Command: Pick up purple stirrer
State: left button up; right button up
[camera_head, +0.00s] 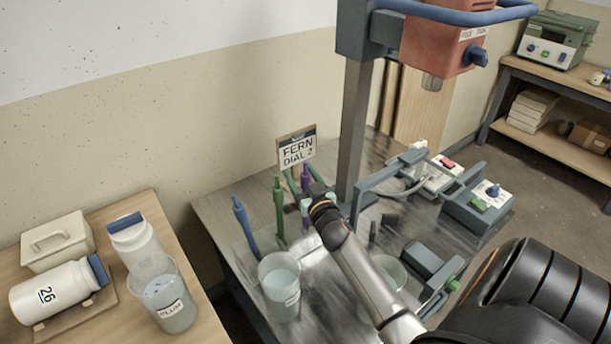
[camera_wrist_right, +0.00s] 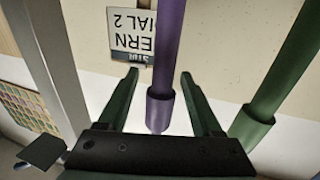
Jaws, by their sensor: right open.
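The purple stirrer (camera_head: 305,178) stands upright at the back of the metal table, below the sign. My right gripper (camera_head: 305,187) is open, with its dark green fingers on either side of the stirrer's shaft. In the right wrist view the purple stirrer (camera_wrist_right: 166,65) passes between the two open fingers (camera_wrist_right: 159,75), and its wider collar shows near the palm. I see gaps between the stirrer and both fingers there. In the head view my wrist hides part of the stirrer. My left gripper is not in view.
A bucket (camera_head: 280,291) stands in front. A sign (camera_head: 297,150) and grey post (camera_head: 354,125) are near.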

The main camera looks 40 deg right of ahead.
grip_shut()
dwell(0.5)
